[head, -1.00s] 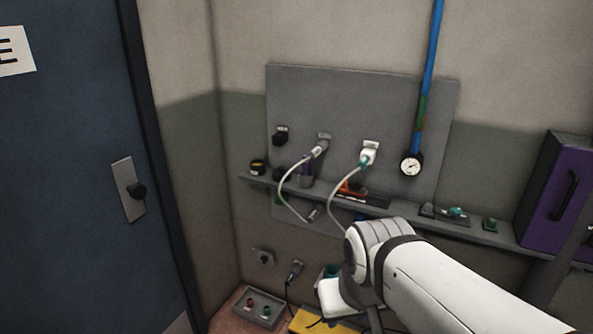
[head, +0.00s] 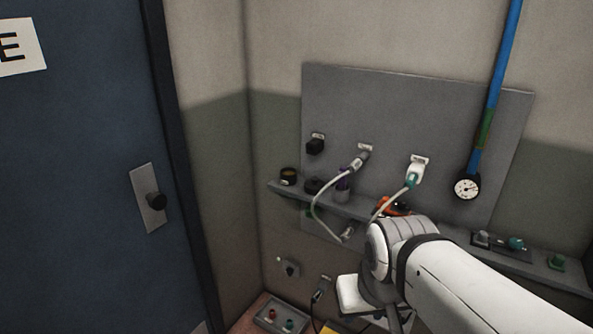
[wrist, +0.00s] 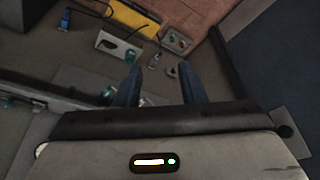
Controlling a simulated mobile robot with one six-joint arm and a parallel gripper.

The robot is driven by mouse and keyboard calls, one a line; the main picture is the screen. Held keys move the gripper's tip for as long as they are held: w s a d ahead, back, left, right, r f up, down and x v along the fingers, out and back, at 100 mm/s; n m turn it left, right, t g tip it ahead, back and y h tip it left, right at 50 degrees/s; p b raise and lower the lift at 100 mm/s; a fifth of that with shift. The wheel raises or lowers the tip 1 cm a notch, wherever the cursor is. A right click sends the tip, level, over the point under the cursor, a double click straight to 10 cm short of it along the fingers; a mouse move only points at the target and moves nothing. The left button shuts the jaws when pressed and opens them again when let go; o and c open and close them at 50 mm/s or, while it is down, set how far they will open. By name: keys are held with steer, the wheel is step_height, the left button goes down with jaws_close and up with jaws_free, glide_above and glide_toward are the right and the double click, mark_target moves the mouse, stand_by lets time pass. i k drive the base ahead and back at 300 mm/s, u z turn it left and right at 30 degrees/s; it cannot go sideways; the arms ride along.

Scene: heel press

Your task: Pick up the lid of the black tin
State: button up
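A small dark round tin (head: 288,177) with a yellowish patch stands at the left end of the grey wall shelf (head: 276,187). It looks like the black tin, but its lid cannot be told apart from its body at this size. I cannot make it out in the wrist view. My gripper (wrist: 160,78) shows in the wrist view with its two fingers apart and nothing between them. In the head view my arm hides the fingers; the wrist is low and to the right of the tin, well apart from it.
A grey panel (head: 450,115) above the shelf carries plugs and a looped cable (head: 318,215). Another dark item (head: 313,185) and a purple-topped holder (head: 341,190) stand close right of the tin. A gauge (head: 466,187) hangs farther right. A tray (head: 266,318) lies below.

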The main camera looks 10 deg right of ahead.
mark_target(314, 185)
steer(key=i, duration=1)
steer(key=z, duration=0.05)
